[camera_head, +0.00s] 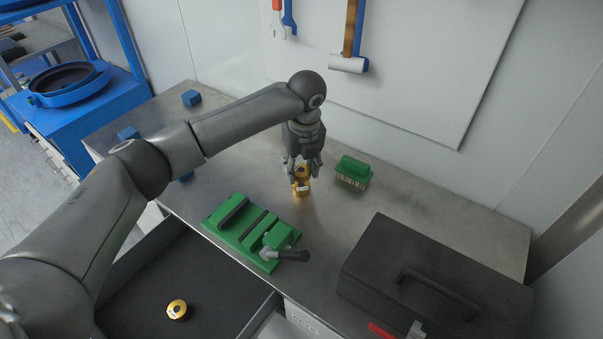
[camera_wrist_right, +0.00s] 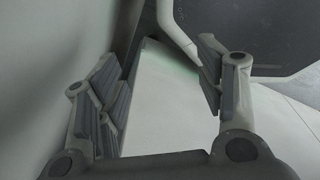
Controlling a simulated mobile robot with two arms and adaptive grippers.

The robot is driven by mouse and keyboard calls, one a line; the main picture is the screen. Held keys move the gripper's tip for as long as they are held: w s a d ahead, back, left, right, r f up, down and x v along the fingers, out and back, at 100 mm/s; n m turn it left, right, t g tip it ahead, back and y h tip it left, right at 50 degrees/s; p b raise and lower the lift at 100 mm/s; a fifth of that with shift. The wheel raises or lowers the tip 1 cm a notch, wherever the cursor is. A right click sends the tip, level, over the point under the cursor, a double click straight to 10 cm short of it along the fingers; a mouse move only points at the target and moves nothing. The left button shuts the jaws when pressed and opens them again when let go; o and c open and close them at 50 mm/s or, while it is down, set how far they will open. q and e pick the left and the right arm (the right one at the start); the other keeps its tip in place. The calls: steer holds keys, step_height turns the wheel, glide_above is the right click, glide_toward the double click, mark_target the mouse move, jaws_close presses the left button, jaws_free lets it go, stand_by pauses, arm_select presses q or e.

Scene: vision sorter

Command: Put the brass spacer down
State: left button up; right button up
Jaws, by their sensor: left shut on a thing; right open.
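The brass spacer (camera_head: 301,186) is a short gold cylinder with a small pale mark, upright at the middle of the metal workbench (camera_head: 330,222). My left gripper (camera_head: 302,172) comes down over it from above and is shut on its upper part. The spacer's foot is at or very near the bench top; I cannot tell if it touches.
A green vise (camera_head: 250,228) with a grey handle stands in front of the spacer. A green brush (camera_head: 353,172) is to its right. A black toolbox (camera_head: 425,275) fills the bench's right front. Blue blocks (camera_head: 191,98) sit at the left. A hammer (camera_head: 350,62) hangs behind.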

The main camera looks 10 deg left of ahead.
mark_target(302, 170)
arm_select(q)
steer(key=shift+w+f, duration=0.15)
steer(key=shift+f, duration=1.55)
steer(key=shift+f, duration=0.1)
steer(key=o, duration=1.2)
steer(key=r, duration=0.4)
steer(key=s+r+b, duration=0.1)
steer(key=r, duration=0.7)
steer(key=shift+s+d, duration=0.15)
steer(key=shift+d, duration=0.2)
